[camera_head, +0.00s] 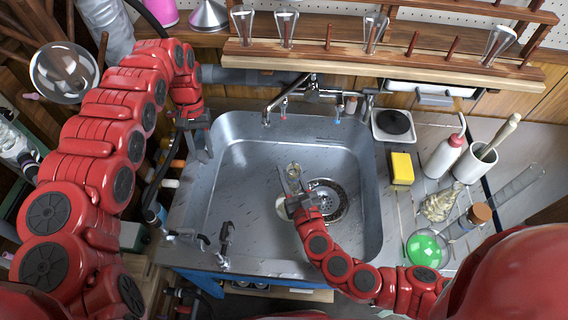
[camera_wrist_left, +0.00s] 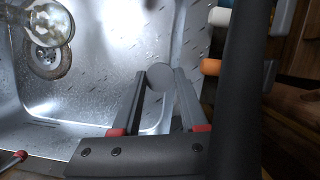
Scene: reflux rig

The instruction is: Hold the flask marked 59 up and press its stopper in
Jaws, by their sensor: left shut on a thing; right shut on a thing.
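A small clear glass flask (camera_head: 282,208) is held over the sink by my right gripper (camera_head: 293,196), which is shut on it; its neck end looks yellowish, and no number can be read. The flask also shows at the upper left of the left wrist view (camera_wrist_left: 48,22). My left gripper (camera_head: 203,152) is at the sink's left rim, well apart from the flask. In the left wrist view its fingers (camera_wrist_left: 161,84) are shut on a round grey piece (camera_wrist_left: 160,76), which looks like a stopper. In the head view this piece cannot be made out.
The steel sink (camera_head: 235,215) has a drain (camera_head: 330,200) below the flask. A tap (camera_head: 312,95) stands at its back. On the right counter are a yellow sponge (camera_head: 402,168), a wash bottle (camera_head: 443,157) and a flask of green liquid (camera_head: 425,249). A wooden rack (camera_head: 330,62) is behind.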

